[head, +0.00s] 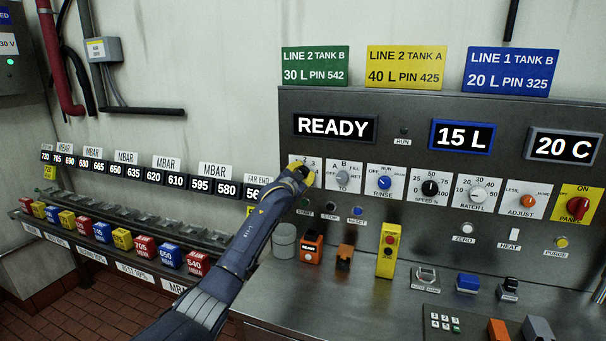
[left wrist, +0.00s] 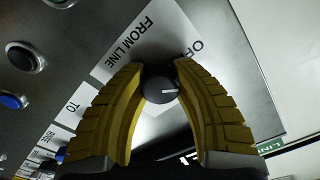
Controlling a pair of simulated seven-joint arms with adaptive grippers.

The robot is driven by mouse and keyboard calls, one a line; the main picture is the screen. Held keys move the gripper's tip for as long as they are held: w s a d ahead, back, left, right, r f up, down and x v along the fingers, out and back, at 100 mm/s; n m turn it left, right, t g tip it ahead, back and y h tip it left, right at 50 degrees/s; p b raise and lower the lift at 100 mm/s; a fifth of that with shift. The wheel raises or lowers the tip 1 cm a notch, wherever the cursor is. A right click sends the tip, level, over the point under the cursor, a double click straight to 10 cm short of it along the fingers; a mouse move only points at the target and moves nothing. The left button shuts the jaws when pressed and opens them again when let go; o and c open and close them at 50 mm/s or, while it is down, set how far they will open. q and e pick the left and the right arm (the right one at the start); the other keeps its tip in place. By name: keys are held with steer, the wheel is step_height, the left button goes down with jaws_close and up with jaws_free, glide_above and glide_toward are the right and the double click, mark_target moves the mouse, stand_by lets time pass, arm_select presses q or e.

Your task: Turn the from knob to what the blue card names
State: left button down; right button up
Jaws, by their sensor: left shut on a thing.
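The blue card (head: 508,72) stands on top of the panel at the right and reads LINE 1 TANK B, 20 L, PIN 325. The from knob (left wrist: 160,84) is small, round and dark, with a pale pointer mark, beside the label FROM LINE (left wrist: 135,40) in the left wrist view. Part of the word OFF shows near it. My left gripper (head: 302,174) is at the panel, its yellow fingers (left wrist: 160,90) shut on the from knob from both sides. In the head view the gripper and arm hide most of this knob. My right gripper is out of view.
The TO knob (head: 342,178) and blue RINSE knob (head: 384,182) sit close to the right of my left gripper. Small buttons (head: 357,211) lie below. A yellow button box (head: 387,250) stands on the counter. The display (head: 336,127) reads READY.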

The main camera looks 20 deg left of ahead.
arm_select(q)
steer(key=shift+f+m, duration=0.1)
steer(key=shift+m, duration=0.5)
steer(key=c, duration=0.9)
jaws_free()
steer(key=s, duration=1.2)
steer(key=shift+a, duration=0.4)
